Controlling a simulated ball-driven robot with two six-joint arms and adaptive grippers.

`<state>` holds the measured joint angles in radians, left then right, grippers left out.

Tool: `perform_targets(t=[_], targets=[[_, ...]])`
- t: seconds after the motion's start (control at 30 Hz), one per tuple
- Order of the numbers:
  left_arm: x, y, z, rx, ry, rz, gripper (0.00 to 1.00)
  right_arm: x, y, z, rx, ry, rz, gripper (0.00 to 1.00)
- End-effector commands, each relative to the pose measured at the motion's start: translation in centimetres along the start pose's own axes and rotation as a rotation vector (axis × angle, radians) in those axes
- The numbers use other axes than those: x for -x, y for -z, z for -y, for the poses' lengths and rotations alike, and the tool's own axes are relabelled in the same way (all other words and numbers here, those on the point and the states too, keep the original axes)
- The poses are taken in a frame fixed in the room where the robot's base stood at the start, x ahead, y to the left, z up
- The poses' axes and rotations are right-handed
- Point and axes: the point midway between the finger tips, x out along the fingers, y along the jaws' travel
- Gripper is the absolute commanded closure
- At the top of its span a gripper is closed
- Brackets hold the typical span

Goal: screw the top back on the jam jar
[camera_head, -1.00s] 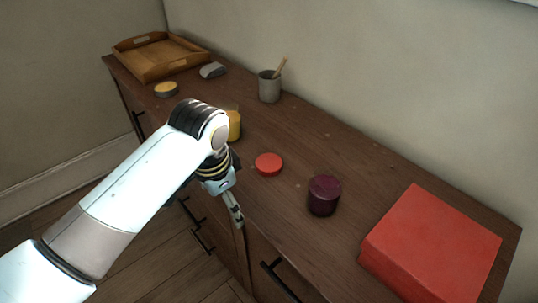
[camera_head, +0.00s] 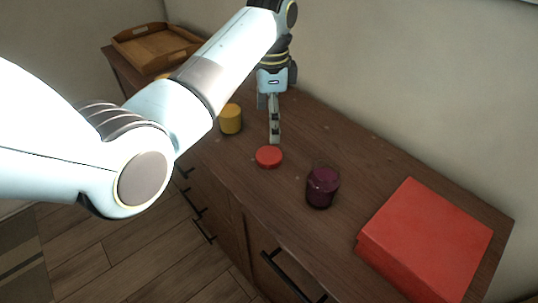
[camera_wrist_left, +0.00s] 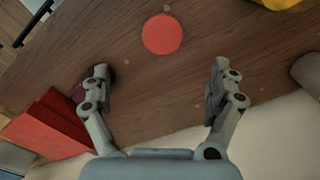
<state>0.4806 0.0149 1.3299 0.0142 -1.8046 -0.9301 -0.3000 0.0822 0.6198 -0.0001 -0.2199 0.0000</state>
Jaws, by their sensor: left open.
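The dark purple jam jar (camera_head: 322,188) stands upright on the brown cabinet top. In the left wrist view the jar (camera_wrist_left: 79,93) is mostly hidden behind a finger. A flat, round red lid (camera_head: 269,157) lies apart from the jar, to its left. The lid (camera_wrist_left: 162,34) also shows in the left wrist view, beyond the fingertips. My left gripper (camera_head: 274,136) points down just behind the lid, with its fingers above the cabinet top. In the left wrist view the left gripper (camera_wrist_left: 162,70) is open, with nothing between its fingers. My right gripper is not in view.
A yellow jar (camera_head: 231,119) stands left of the lid. A big red box (camera_head: 425,235) fills the right end. A wooden tray (camera_head: 140,58) is at the far left. A grey cup (camera_wrist_left: 308,72) shows in the left wrist view. The wall runs along the back.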

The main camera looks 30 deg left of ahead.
Motion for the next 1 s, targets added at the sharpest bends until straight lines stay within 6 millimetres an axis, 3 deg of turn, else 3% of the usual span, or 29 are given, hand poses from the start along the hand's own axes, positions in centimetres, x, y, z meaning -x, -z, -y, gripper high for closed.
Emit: perform_targets(t=[0.33, 0.77, 1.0], targets=[[-4.9, 0.0, 0.0, 0.001, -0.002, 0.002, 0.07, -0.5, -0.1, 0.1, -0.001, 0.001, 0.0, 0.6], [-5.7, 0.0, 0.0, 0.002, 0.0, 0.001, 0.07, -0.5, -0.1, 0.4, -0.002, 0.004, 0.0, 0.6], [-9.0, 0.3, 0.4, 0.002, -0.002, 0.003, 0.07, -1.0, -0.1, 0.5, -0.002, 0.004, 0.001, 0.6]])
